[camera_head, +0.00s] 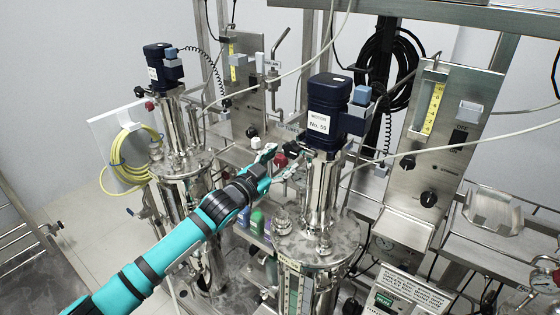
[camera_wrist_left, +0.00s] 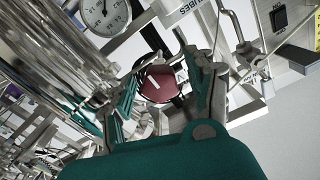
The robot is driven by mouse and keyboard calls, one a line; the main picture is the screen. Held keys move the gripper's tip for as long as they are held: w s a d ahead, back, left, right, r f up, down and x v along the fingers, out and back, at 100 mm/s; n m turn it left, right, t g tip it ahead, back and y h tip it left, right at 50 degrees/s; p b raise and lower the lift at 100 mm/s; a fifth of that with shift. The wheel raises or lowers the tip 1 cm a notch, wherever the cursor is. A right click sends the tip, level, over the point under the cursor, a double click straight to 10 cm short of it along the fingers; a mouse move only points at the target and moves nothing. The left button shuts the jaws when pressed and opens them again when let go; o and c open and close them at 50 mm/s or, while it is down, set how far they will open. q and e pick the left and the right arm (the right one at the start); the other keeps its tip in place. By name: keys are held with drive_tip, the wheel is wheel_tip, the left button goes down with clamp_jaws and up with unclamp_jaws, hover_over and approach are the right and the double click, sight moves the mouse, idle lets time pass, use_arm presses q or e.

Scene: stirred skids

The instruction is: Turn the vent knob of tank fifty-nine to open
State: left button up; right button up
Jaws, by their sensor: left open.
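Tank fifty-nine (camera_head: 316,195) is a steel vessel with a dark blue motor on top, labelled "No. 59" (camera_head: 318,123). A dark red knob (camera_head: 282,160) sits just left of its upper column, right at my left gripper (camera_head: 279,162). In the left wrist view the red knob (camera_wrist_left: 160,86) has a white pointer line and lies between the two open fingers (camera_wrist_left: 165,72). I cannot tell whether the fingers touch it. The knob's label is not readable. My right gripper is out of view.
Another tank (camera_head: 184,160) with a similar motor stands to the left. A control panel (camera_head: 440,145) with black knobs is at the right. A pressure gauge (camera_wrist_left: 104,12) is near the knob. Steel pipes and cables crowd the space around the gripper.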

use_arm(q)
drive_tip(key=shift+c, duration=0.2)
clamp_jaws()
